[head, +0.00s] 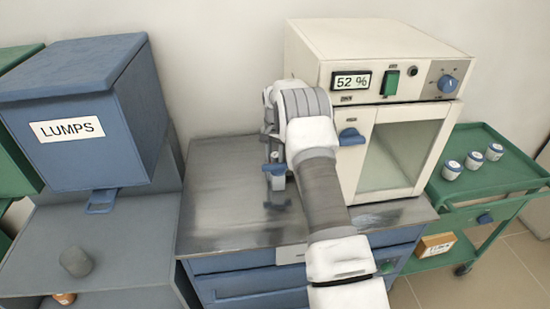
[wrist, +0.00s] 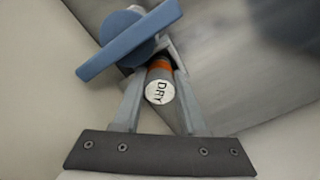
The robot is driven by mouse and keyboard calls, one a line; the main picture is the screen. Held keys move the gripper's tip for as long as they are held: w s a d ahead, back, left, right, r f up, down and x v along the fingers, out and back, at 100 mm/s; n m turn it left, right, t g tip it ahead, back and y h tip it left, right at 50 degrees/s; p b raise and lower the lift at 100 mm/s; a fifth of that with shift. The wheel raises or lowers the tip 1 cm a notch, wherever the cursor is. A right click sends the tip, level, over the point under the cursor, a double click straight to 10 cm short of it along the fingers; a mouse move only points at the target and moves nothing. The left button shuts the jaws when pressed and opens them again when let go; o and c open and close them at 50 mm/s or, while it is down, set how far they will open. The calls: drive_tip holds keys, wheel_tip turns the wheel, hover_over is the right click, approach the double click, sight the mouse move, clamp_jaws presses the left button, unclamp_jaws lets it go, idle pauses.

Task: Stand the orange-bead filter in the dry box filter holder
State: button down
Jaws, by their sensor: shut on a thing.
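My gripper (wrist: 160,62) is shut on the orange-bead filter (wrist: 159,67), a small cylinder with an orange band and a white end face marked DRY. The end face points toward the wrist camera. A blue part with a round boss and a flat bar (wrist: 130,42) crosses close to the fingertips and hides the filter's far end; whether they touch I cannot tell. In the head view my gripper (head: 275,172) is above the metal bench, left of the cream dry box (head: 388,65) reading 52 %. Its glass door looks closed. I cannot make out the filter holder.
The metal bench (head: 225,205) is mostly bare left of my arm. A blue LUMPS bin (head: 75,155) stands further left, with a grey lump-like piece (head: 76,262) below it. A green cart (head: 490,182) with several small jars is on the right. My arm hides part of the dry box front.

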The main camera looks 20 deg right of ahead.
drive_tip(key=shift+f, duration=0.2)
drive_tip(key=shift+c, duration=2.3)
unclamp_jaws()
